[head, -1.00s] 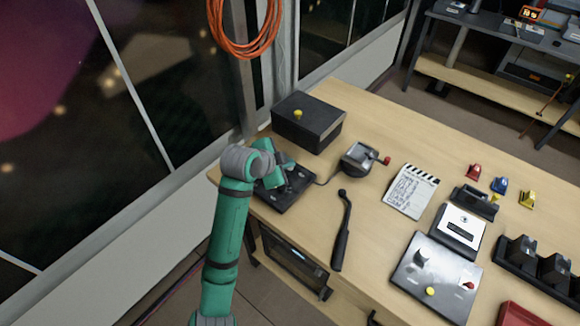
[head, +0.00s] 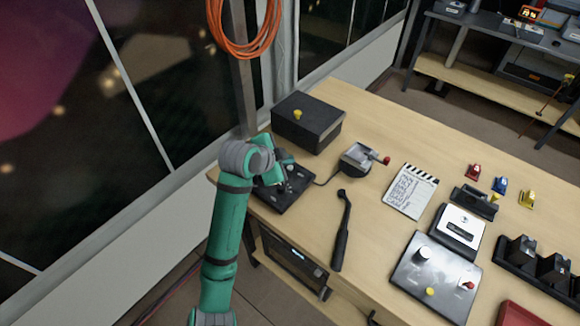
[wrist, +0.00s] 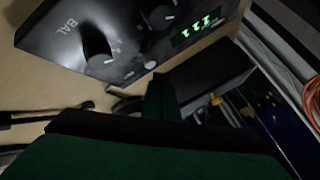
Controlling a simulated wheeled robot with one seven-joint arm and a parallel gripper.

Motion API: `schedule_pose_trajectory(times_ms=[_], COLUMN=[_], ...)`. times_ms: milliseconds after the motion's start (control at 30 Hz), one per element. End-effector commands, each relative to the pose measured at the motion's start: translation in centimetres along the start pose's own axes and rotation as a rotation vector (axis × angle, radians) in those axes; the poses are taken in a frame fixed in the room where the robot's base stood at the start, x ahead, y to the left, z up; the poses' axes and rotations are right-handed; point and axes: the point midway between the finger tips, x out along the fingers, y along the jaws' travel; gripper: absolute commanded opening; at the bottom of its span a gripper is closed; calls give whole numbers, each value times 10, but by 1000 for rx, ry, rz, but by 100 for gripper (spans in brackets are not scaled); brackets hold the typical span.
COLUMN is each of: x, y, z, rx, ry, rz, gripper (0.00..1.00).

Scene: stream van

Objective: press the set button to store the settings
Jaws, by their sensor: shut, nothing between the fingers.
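A black control panel (head: 301,187) lies at the left end of the wooden desk in the head view. In the wrist view the panel (wrist: 55,27) shows a knob marked BAL (wrist: 93,45), a second knob (wrist: 158,16), a green lit display (wrist: 198,27) and a small pale control (wrist: 150,65) near its edge. I cannot read a set label on any control. My gripper (head: 284,184) is over the panel, partly hidden by my arm. Its green finger (wrist: 161,95) points toward the panel's edge in the wrist view. It is shut and empty; I cannot tell whether it touches the panel.
A black box with a yellow button (head: 298,115) stands behind the panel. A grey device with a red knob (head: 360,158), a black handle (head: 342,230) and a clapperboard (head: 411,190) lie to the right. A window wall borders the left. Orange cable (head: 245,30) hangs above.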

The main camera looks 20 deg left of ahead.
Motion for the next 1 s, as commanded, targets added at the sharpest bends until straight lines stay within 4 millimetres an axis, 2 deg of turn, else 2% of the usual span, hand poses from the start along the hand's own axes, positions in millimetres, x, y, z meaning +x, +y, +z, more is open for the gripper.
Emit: schedule_pose_trajectory(times_ms=[333, 833, 1000], x=[-3, -32, -35], y=[-3, -23, -25], z=[-2, -24, -26], rx=[0, 2, 0], ry=[0, 0, 1], rz=[0, -1, 0], gripper=[0, 0, 0])
